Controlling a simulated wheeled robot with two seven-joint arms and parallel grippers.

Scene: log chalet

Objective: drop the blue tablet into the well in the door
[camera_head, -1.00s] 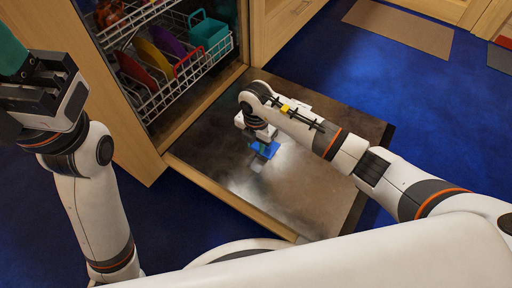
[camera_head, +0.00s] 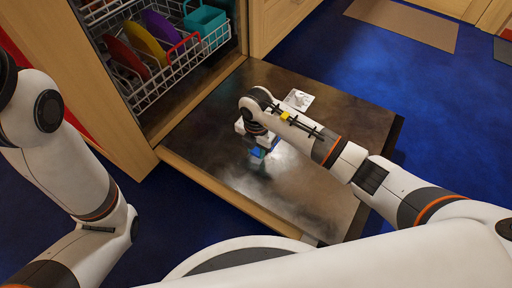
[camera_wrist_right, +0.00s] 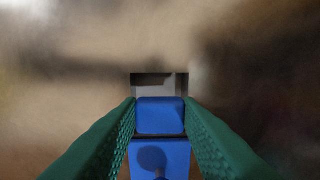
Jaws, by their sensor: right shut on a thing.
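The blue tablet (camera_wrist_right: 160,116) is held between the green fingertips of my right gripper (camera_wrist_right: 161,118), which is shut on it. In the right wrist view, a grey square recess, the well (camera_wrist_right: 154,85), shows just beyond the tablet, partly hidden by it. A second blue surface (camera_wrist_right: 160,162) with a dark round mark lies just below; I cannot tell whether it is a flap. In the head view my right gripper (camera_head: 259,148) points down low over the open door (camera_head: 210,145), and its wrist hides the well. My left gripper is out of view.
The dishwasher rack (camera_head: 165,85) holds red, yellow and purple plates and a teal container (camera_head: 205,22), left of the door. A white fitting (camera_head: 298,99) sits on the door beyond my right wrist. The front-right part of the door is bare.

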